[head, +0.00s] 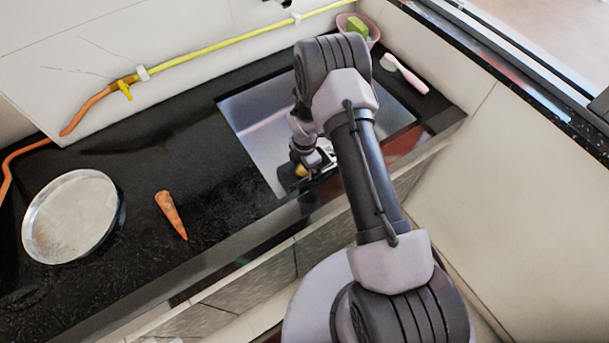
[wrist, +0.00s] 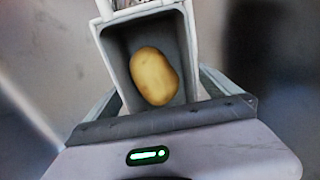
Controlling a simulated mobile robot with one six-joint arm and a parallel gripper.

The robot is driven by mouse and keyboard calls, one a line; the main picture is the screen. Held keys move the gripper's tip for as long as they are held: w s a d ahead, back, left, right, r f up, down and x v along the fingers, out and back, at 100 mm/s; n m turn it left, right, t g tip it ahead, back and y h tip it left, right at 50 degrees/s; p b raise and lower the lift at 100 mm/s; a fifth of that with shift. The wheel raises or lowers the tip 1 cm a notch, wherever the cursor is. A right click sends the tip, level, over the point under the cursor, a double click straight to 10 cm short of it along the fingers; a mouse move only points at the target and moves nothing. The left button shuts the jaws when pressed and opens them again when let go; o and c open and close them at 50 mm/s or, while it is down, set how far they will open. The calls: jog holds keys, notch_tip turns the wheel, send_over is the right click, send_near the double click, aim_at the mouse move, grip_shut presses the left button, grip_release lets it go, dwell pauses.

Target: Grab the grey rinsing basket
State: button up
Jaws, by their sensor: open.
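The grey rinsing basket (wrist: 117,60) shows in the wrist view as a small rectangular container with a pale rim and a dark grey inside. A yellow-brown potato (wrist: 155,76) lies in it. My gripper (head: 318,163) is low inside the sink in the head view, beside the yellow potato (head: 300,171). It is open, with its fingers towards the left and right sides of the basket in the wrist view. I cannot tell whether they touch it. In the head view my arm and gripper hide most of the basket.
The metal sink (head: 262,112) surrounds my gripper, with its front edge close by. A round metal plate (head: 70,215) and a carrot (head: 171,214) lie on the black counter to the left. A pink bowl (head: 372,27) and pink-handled brush (head: 405,74) are behind.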

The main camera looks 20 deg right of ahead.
jog(key=shift+f, duration=0.25)
jog(key=c, duration=1.6)
